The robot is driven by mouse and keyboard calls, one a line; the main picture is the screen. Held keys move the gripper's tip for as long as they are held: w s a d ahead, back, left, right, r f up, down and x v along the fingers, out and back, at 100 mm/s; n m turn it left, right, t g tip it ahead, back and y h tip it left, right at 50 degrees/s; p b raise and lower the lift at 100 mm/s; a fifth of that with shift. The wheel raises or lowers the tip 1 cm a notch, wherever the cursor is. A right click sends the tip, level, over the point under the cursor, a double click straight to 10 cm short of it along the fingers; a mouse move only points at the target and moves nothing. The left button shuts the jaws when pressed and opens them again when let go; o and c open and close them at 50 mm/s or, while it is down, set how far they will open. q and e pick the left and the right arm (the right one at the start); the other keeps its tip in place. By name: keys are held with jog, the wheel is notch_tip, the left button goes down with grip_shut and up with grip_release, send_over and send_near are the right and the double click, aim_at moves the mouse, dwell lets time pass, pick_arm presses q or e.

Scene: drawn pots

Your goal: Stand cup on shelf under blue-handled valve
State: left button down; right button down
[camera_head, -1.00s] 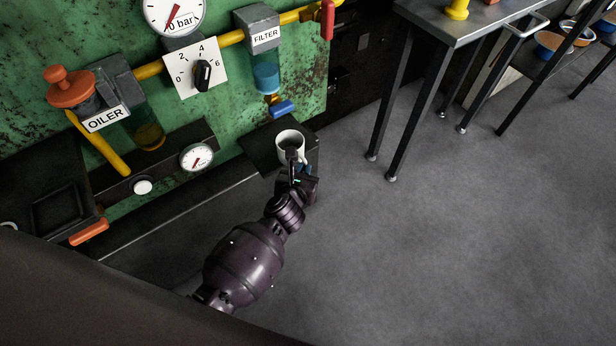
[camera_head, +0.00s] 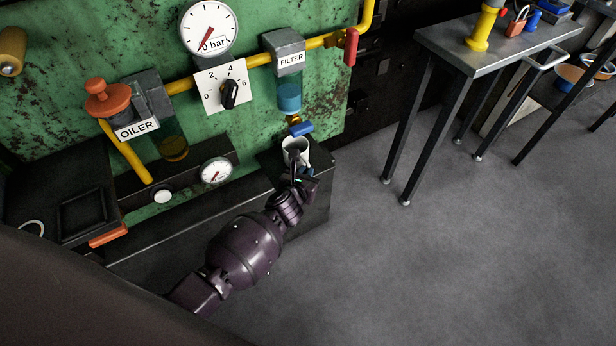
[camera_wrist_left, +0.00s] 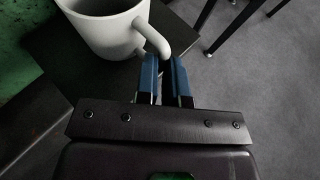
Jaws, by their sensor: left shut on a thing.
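The white cup (camera_head: 295,152) is over the dark shelf (camera_head: 270,159), just below the blue-handled valve (camera_head: 301,129) under the filter. My left gripper (camera_head: 299,174) is at the cup's near side. In the left wrist view the cup (camera_wrist_left: 108,28) looks empty and close to upright, and the blue-tipped fingers of my left gripper (camera_wrist_left: 163,66) are shut on its handle (camera_wrist_left: 152,38). I cannot tell whether the cup's base touches the shelf; the base is hidden. My right gripper is not in view.
The green panel (camera_head: 255,110) with gauges, yellow pipe and oiler (camera_head: 150,110) stands behind. The filter bowl (camera_head: 289,97) hangs above the valve. A metal table (camera_head: 495,55) stands at right, with open floor before it.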

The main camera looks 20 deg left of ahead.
pick_arm(q)
jog(key=shift+f, duration=0.4)
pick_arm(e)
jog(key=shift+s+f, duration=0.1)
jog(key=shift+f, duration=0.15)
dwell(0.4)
pick_arm(q)
jog(key=c, duration=1.1)
grip_release()
jog(key=shift+c, duration=0.2)
